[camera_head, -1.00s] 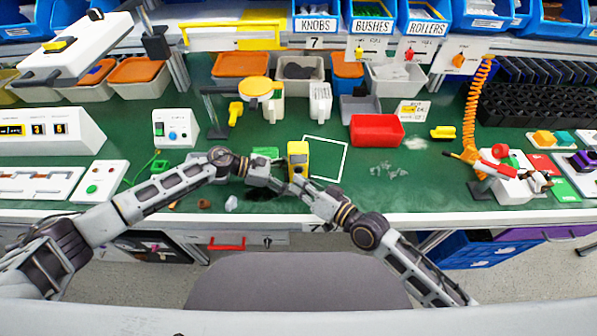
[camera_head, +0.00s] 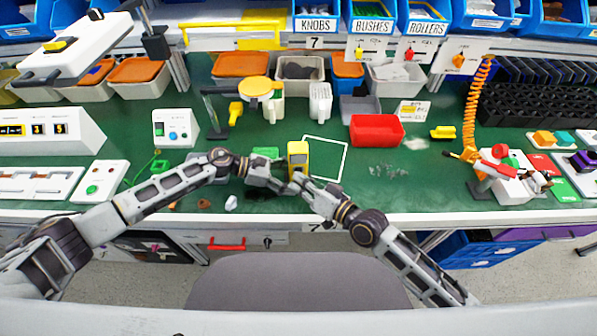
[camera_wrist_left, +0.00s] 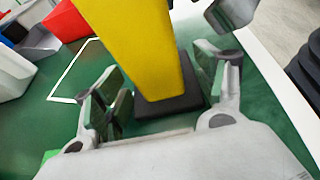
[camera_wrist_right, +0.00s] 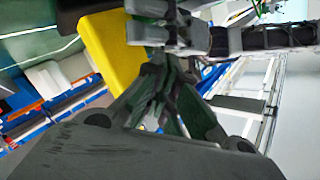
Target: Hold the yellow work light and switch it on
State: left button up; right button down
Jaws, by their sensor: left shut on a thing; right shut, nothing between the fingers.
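The yellow work light (camera_head: 298,157) stands upright near the front middle of the bench, with a dark face and dark base. My left gripper (camera_wrist_left: 160,68) is shut on its yellow body (camera_wrist_left: 143,40), one finger at each side in the left wrist view. My right gripper (camera_head: 303,180) is close to the light on its near right side. In the right wrist view, its fingers (camera_wrist_right: 165,78) are together and empty, beside the yellow body (camera_wrist_right: 108,48). The arms partly hide the light's lower part. I cannot make out its switch or whether it is lit.
A white outline (camera_head: 336,150) is marked on the green bench beside the light. A red bin (camera_head: 377,130) stands behind to the right. Small clear parts (camera_head: 388,170) lie to the right. A panel with buttons (camera_head: 100,180) is at left.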

jog(key=shift+s, duration=0.45)
dwell(0.8)
jog(key=shift+s+d, duration=0.2)
jog(key=shift+s, duration=2.7)
pick_arm(q)
jog(key=o, duration=1.1)
jog(key=shift+a, duration=0.1)
jog(key=shift+v, duration=5.85)
